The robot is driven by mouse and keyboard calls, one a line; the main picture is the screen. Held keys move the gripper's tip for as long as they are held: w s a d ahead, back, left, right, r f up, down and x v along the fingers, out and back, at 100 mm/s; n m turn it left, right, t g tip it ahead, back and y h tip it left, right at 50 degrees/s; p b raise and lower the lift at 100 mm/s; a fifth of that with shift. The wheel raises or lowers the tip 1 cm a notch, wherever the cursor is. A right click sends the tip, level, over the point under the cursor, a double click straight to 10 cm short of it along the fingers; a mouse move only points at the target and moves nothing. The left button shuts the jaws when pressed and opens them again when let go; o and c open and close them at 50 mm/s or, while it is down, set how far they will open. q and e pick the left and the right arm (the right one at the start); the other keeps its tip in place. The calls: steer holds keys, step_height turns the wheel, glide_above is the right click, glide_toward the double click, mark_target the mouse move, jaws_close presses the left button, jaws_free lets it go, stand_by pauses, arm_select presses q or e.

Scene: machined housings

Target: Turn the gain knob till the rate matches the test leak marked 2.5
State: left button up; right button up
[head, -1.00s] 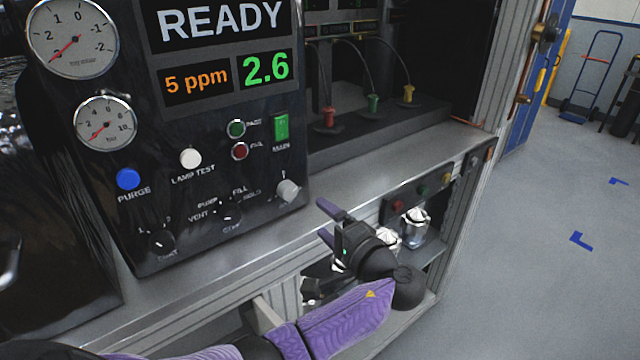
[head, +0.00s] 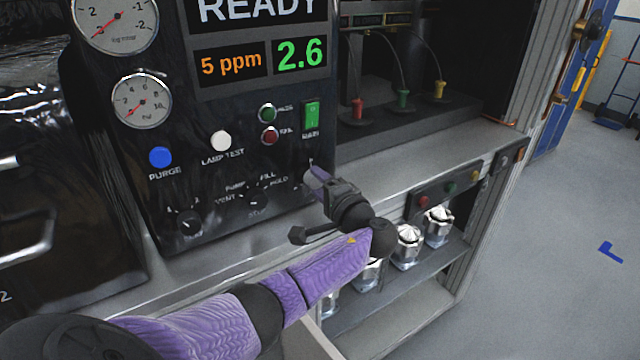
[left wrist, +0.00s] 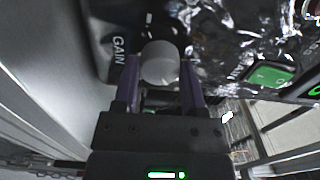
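The gain knob (left wrist: 160,64) is a pale grey cylinder beside the GAIN label in the left wrist view. It also shows at the lower right of the black panel in the head view (head: 315,180), partly covered. My left gripper (left wrist: 160,80) has its purple fingers on both sides of the knob. They look apart, and I cannot tell whether they touch it. In the head view my left gripper (head: 318,180) is at the panel. The rate display (head: 301,54) reads 2.6 in green. Silver canisters (head: 438,227) stand on the shelf; no 2.5 mark is legible.
The panel also carries a blue purge button (head: 160,157), a white lamp test button (head: 221,140), a green main switch (head: 312,114) and a lower selector knob (head: 254,201).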

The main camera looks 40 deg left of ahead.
arm_select(q)
jaws_close()
steer(key=shift+f+n+b, duration=0.35)
steer(key=shift+n+b, duration=0.55)
steer(key=shift+n, duration=0.1)
steer(key=shift+r+n, duration=0.2)
steer(key=shift+n, duration=0.2)
steer(key=shift+r, duration=0.1)
steer(key=o, duration=0.6)
jaws_free()
steer(key=p+v, duration=0.1)
steer(key=v, duration=0.9)
